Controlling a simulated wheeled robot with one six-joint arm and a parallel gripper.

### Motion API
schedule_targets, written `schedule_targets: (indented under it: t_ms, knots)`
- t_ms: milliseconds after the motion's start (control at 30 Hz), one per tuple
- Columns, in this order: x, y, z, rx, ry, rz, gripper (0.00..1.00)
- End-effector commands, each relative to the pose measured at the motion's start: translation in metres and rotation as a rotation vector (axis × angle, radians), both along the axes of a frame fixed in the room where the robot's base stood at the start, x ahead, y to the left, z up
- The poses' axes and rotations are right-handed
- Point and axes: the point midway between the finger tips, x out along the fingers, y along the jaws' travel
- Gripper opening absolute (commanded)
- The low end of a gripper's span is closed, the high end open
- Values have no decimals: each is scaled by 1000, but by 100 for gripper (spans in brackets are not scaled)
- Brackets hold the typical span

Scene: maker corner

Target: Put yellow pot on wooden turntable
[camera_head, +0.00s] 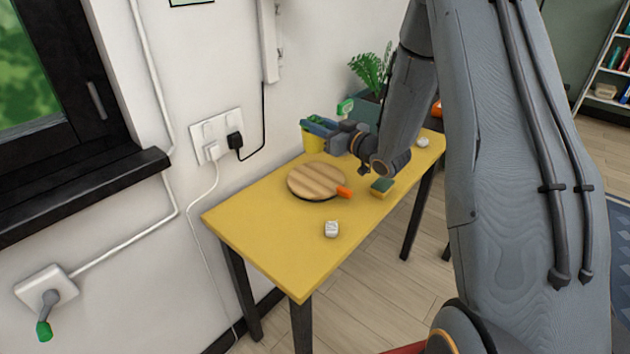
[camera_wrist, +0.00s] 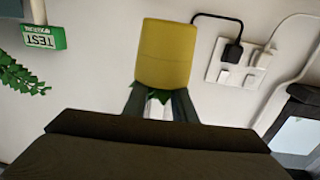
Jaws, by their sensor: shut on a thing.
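The yellow pot (camera_head: 313,141) is at the back of the yellow table, behind the wooden turntable. In the wrist view the pot (camera_wrist: 165,55) appears upside down, with a bit of green at its rim. My gripper (camera_head: 320,126) is shut on the pot near its rim; its fingers also show in the wrist view (camera_wrist: 160,104). I cannot tell whether the pot's base touches the table. The round wooden turntable (camera_head: 316,180) lies flat on the table, just in front of the pot, with its top bare. An orange piece (camera_head: 344,192) sits at its right edge.
A plant (camera_head: 371,75) stands at the back right. The wall with sockets (camera_head: 217,135) is close behind. The table's left end is clear.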

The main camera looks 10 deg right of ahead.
Motion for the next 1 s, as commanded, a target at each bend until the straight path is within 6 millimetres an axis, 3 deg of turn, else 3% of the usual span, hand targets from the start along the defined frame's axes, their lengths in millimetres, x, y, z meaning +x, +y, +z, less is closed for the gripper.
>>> schedule_targets:
  t_ms: [233, 500, 733, 1000]
  knots:
    - [-4, -4, -10, 0, 1, 82, 0]
    - [-4, -2, -49, 2, 1, 85, 0]
    - [-4, -2, -64, 1, 0, 84, 0]
    - [-4, -2, -96, 1, 0, 84, 0]
